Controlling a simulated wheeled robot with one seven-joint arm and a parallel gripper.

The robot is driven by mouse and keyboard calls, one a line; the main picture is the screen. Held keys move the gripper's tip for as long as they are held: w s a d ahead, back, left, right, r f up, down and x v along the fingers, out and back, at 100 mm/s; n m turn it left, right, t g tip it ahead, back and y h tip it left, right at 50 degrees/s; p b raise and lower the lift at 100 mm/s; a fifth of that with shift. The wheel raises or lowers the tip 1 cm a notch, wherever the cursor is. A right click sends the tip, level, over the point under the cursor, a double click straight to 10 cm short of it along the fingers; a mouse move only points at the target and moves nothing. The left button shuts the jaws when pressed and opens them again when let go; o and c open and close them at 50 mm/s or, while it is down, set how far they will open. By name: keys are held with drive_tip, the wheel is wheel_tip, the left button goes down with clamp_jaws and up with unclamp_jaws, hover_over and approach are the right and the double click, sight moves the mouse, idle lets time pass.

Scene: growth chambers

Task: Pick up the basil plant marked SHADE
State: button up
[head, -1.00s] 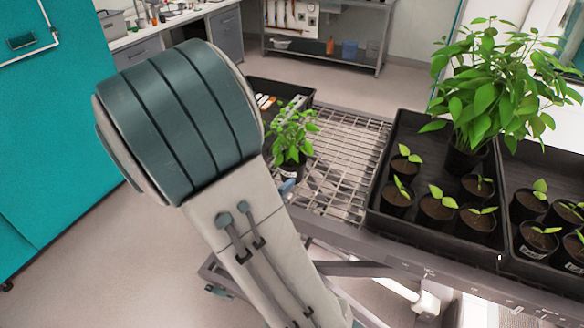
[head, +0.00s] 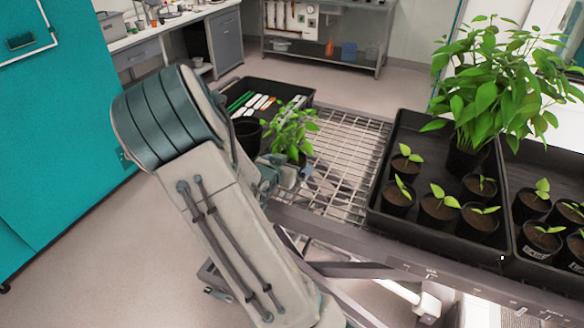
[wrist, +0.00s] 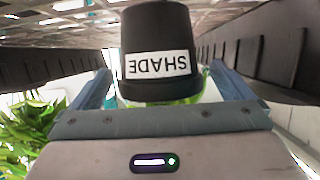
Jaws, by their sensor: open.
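The basil plant marked SHADE (head: 292,128) stands on the wire rack of the cart in the head view, its leaves showing above my gripper (head: 285,173). Its pot is mostly hidden there. In the wrist view its black pot (wrist: 158,35) appears upside down, with a white SHADE label facing me. My gripper is open in the wrist view (wrist: 160,82), one finger on each side of the pot with a gap on both sides. I cannot tell how deep the pot sits between the fingers.
An empty-looking black pot (head: 247,133) stands just left of the plant. A black tray (head: 311,96) with labels lies behind it. Black trays (head: 374,205) of seedlings and a tall leafy plant (head: 485,95) stand at right. The wire rack (head: 350,150) between is clear.

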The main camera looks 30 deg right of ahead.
drive_tip(key=shift+w+d+f, duration=0.15)
drive_tip(key=shift+d, duration=0.15)
drive_tip(key=c, duration=1.2)
drive_tip(key=shift+o, duration=0.2)
